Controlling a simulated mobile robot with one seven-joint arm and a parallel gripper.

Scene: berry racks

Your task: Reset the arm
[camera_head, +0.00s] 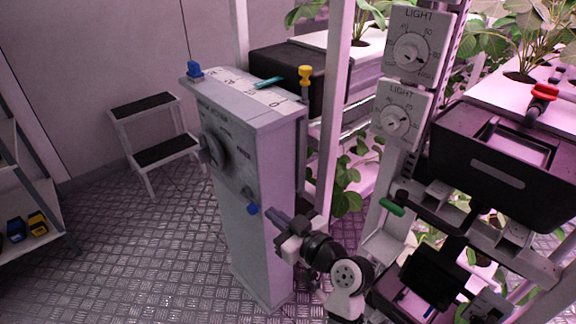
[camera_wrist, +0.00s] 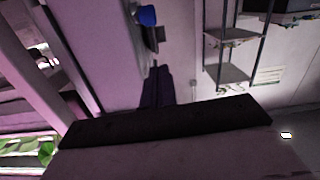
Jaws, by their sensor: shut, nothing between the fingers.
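My arm reaches in from the bottom right of the head view. My gripper (camera_head: 271,212) is in front of the grey control cabinet (camera_head: 245,235), close to its front right edge. In the wrist view my gripper (camera_wrist: 155,70) shows as dark fingers held together, with nothing between them. A blue knob (camera_head: 253,209) on the cabinet front is just left of the fingertips in the head view. It also shows in the wrist view (camera_wrist: 147,15), beyond the fingertips. I cannot tell the exact gap between fingers and cabinet.
Plant racks with two LIGHT dial panels (camera_head: 409,47) and a black bin (camera_head: 500,165) stand close on the right. A step stool (camera_head: 160,152) stands behind left. A shelf (camera_head: 32,225) is at the far left. The metal floor left of the cabinet is clear.

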